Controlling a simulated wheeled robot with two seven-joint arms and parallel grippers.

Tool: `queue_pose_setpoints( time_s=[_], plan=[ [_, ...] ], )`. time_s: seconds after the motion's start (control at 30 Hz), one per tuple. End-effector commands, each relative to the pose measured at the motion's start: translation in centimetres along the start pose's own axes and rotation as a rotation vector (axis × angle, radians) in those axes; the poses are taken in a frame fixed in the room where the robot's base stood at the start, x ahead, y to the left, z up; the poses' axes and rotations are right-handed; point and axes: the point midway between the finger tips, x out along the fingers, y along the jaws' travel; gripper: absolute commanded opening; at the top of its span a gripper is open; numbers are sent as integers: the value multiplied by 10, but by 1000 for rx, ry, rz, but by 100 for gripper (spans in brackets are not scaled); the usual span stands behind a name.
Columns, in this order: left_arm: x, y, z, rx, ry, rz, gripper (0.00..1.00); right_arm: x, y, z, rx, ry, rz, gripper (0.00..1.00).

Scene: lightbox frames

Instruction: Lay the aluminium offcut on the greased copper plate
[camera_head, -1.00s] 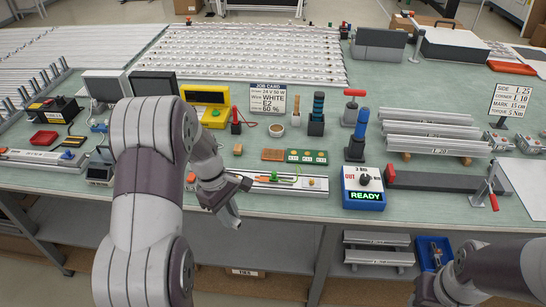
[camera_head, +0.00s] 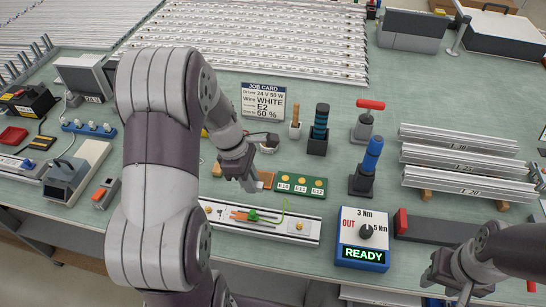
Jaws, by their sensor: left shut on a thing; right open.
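The copper plate (camera_head: 266,178) lies flat on the bench, at the left end of the green board (camera_head: 300,186) with its round discs. My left gripper (camera_head: 251,184) points down at the copper plate's left side and covers part of it. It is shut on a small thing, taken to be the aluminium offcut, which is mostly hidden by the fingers. I cannot tell whether it touches the plate. My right gripper (camera_head: 449,285) is open and empty at the lower right, in front of the bench.
An aluminium rail (camera_head: 308,228) with a green connector lies in front of the plate. A blue READY box (camera_head: 362,240) stands to its right. Behind are a job card (camera_head: 263,102), a pot (camera_head: 268,138) and upright tools (camera_head: 318,130). Aluminium profiles (camera_head: 460,157) lie at the right.

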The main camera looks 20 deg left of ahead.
Motion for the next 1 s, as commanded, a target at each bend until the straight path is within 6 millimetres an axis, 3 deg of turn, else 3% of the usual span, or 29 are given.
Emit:
queue_pose_setpoints(
  time_s=[0.13,0.4,0.5,0.8,1.0],
  plan=[
    [12,22,-5,0,-1,-3,0,-5,0,0,0,0,0,43],
    [53,97,-22,0,0,-1,0,-19,0,-2,0,0,0,43],
    [62,111,-26,1,-1,-1,0,-21,0,-2,0,0,0,43],
    [101,116,-37,0,0,-1,0,-31,0,-3,0,0,0,43],
    [104,116,-38,1,0,0,0,-30,0,-3,0,0,0,43]
  ],
)
